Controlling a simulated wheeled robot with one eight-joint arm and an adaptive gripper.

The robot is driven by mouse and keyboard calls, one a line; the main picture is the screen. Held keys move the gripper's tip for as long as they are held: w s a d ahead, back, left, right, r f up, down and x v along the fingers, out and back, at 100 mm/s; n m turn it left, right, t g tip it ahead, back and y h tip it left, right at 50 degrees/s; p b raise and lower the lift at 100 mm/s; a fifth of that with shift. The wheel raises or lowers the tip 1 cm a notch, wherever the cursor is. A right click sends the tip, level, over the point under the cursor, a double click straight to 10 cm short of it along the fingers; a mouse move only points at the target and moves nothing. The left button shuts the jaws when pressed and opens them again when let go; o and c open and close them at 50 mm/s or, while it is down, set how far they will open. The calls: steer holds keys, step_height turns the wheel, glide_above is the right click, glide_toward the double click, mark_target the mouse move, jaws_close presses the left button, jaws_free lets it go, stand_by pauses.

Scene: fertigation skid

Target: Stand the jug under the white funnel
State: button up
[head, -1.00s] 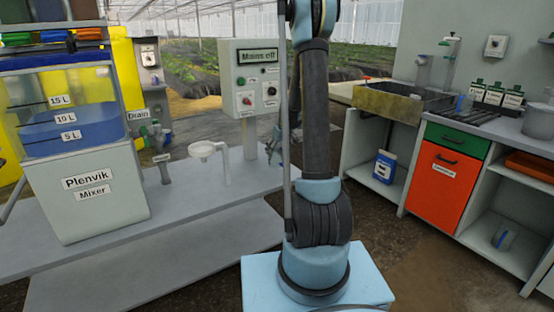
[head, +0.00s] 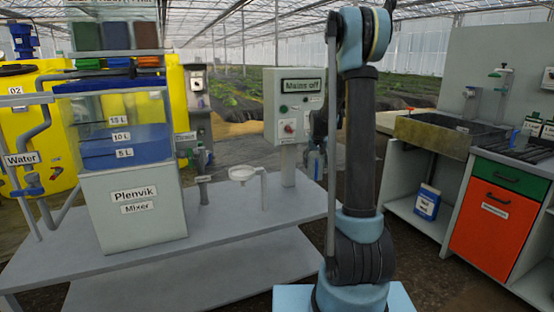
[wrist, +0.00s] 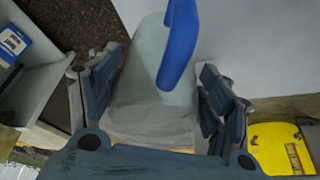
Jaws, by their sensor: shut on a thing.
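The jug (wrist: 150,90) is pale and translucent with a blue handle (wrist: 180,40). My gripper (wrist: 160,110) is shut on it, with a dark finger on each side of its body in the wrist view. In the head view the jug (head: 315,163) hangs small beside the grey control box, partly behind my arm, and looks roughly upright. The white funnel (head: 243,173) sits on a white stand on the grey skid bench, left of the jug and apart from it. The space under the funnel looks empty.
The Plenvik mixer (head: 135,205) stands left on the skid bench (head: 215,237). A drain outlet (head: 203,180) is left of the funnel. The control box (head: 292,105), reading "Mains off", stands behind. At right are a sink (head: 432,130) and an orange cabinet (head: 490,215).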

steer(key=shift+w+a+r+m+h, duration=0.15)
steer(key=shift+r+m, duration=0.1)
steer(key=shift+m, duration=0.3)
steer(key=shift+w+d+r+m+h, duration=0.1)
steer(key=shift+r+m+h, duration=0.1)
steer(key=shift+m, duration=0.35)
steer(key=s+f+n+y, duration=0.1)
steer(key=s+f+n, duration=0.2)
steer(key=f, duration=0.9)
steer(key=w+r+m, duration=0.1)
steer(key=r, duration=0.3)
steer(key=w+r+m, duration=0.1)
steer(key=r, duration=0.3)
steer(key=w+r+m+h, duration=0.1)
steer(key=r, duration=0.3)
steer(key=shift+r, duration=0.15)
